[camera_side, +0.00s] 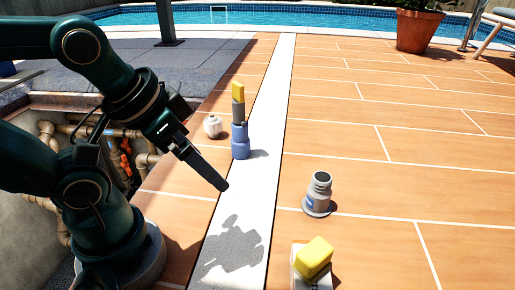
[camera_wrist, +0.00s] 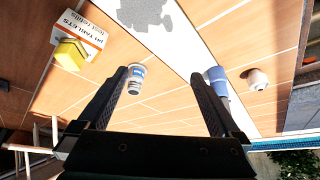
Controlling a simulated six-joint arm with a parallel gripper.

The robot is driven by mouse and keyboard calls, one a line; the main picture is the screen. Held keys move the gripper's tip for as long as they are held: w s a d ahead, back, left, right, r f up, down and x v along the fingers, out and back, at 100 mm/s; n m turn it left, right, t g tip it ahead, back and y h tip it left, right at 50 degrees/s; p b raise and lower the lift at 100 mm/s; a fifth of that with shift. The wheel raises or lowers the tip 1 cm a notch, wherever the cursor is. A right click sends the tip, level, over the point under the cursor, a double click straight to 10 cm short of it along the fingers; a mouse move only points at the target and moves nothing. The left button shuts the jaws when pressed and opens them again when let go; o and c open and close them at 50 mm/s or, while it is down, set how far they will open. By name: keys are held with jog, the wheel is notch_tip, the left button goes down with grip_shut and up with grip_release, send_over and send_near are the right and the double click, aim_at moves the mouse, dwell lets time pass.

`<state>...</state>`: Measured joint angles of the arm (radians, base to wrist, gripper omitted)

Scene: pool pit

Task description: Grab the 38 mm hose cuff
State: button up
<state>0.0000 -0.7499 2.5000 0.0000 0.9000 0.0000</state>
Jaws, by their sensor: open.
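A blue stepped sleeve (camera_side: 240,142), which looks like the hose cuff, stands upright on the white strip, with a grey piece and a yellow top above it. Its size cannot be read. In the wrist view the blue sleeve (camera_wrist: 221,92) is partly hidden by the right finger. My gripper (camera_side: 222,185) is open and empty above the white strip, nearer the camera than the sleeve.
A grey flanged fitting (camera_side: 318,194) with a blue label stands on the tiles at right. A yellow block (camera_side: 314,256) sits on a white box (camera_side: 298,268) in front. A white rounded object (camera_side: 212,126) lies left of the sleeve. An open pit with pipes (camera_side: 55,135) is at left.

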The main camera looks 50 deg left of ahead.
jog(key=shift+c, duration=1.1)
notch_tip(320, 180, up, 5)
jog(key=w+d+r+m+t+h, duration=0.25)
jog(key=w+d+h, duration=0.25)
jog(key=w+d, duration=0.5)
jog(key=n+t+y, duration=0.4)
jog(key=t+y, duration=0.1)
jog(key=y, duration=0.2)
send_over(316, 186)
notch_tip(316, 186, down, 4)
notch_tip(316, 186, down, 15)
jog(key=shift+r, duration=0.2)
jog(key=shift+x, duration=2.6)
